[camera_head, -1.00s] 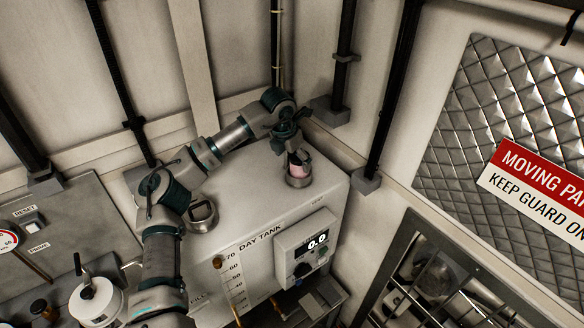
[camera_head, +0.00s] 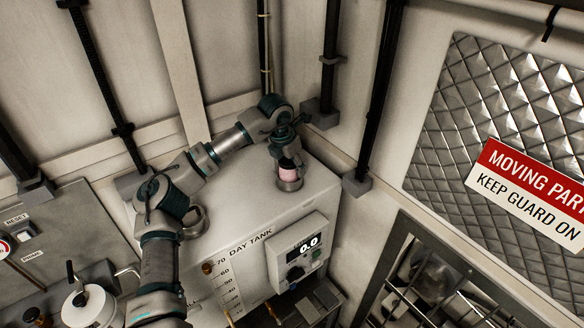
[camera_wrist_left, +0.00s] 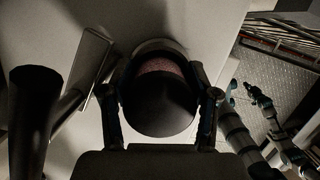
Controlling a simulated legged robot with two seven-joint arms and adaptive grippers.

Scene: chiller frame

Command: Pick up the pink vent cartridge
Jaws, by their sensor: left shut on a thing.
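The pink vent cartridge (camera_head: 288,174) sits in a metal collar (camera_head: 290,185) on top of the white day tank, near its far right corner. Only a pink band of it shows in the head view, below my gripper. My left gripper (camera_head: 286,160) is over it from above and shut on it. In the left wrist view my left gripper (camera_wrist_left: 163,110) has a finger on each side of the cartridge's dark round cap (camera_wrist_left: 158,104). A reddish, textured band (camera_wrist_left: 160,66) shows behind the cap. My right gripper is not seen in the head view.
The day tank (camera_head: 237,251) has a gauge box (camera_head: 304,250) reading 0.0 on its front. A second metal collar (camera_head: 193,222) stands on the tank beside my left arm. Black pipes (camera_head: 381,90) run up the walls behind. A barred frame (camera_head: 425,275) stands at lower right.

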